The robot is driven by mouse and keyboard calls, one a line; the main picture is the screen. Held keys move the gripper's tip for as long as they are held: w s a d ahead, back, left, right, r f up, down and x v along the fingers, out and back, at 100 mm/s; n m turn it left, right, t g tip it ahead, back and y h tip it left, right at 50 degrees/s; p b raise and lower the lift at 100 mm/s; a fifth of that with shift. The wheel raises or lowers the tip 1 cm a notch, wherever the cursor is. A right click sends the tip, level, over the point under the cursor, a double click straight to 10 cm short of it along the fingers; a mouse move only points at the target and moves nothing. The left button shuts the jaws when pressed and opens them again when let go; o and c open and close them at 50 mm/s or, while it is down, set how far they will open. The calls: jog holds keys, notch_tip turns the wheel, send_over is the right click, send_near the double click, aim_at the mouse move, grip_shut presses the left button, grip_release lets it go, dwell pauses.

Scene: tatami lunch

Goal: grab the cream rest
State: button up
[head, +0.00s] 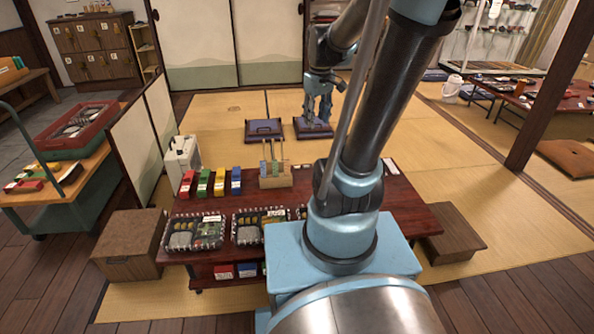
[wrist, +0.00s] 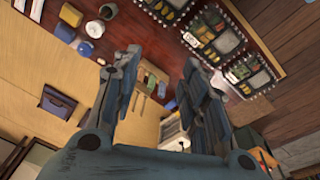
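I cannot pick out the cream rest for certain. In the wrist view, a small pale cream piece (wrist: 108,11) and a round cream-white piece (wrist: 94,28) lie on the dark red table (wrist: 130,42); either may be it, and both are too small to tell. A blue round piece (wrist: 84,48) and a dark blue block (wrist: 70,15) lie near them. My gripper (wrist: 160,62) is open and empty, its two fingers well apart above the scene. In the head view, my gripper (head: 318,118) is beyond the table, and my arm hides part of the tabletop (head: 405,205).
Black lunch trays (head: 195,232) line the table's near edge. Coloured boxes (head: 204,183) and a wooden holder (head: 275,175) with upright sticks stand behind them. Wooden stools (head: 130,243) flank the table. Purple cushions (head: 264,130) lie on the open tatami beyond.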

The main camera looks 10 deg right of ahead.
jog(key=w+f+n, duration=0.1)
jog(key=w+n, duration=0.2)
jog(key=w, duration=1)
jog(key=n+g, duration=0.2)
jog(key=n, duration=0.7)
send_over(297, 167)
notch_tip(297, 167, down, 30)
jog(key=f, duration=0.7)
jog(key=a+f, duration=0.1)
jog(key=f, duration=0.3)
jog(key=shift+w+f, duration=0.1)
jog(key=shift+w, duration=0.3)
jog(key=shift+s+a+f, duration=0.15)
jog(key=shift+f, duration=2.5)
jog(key=shift+c, duration=0.6)
grip_shut()
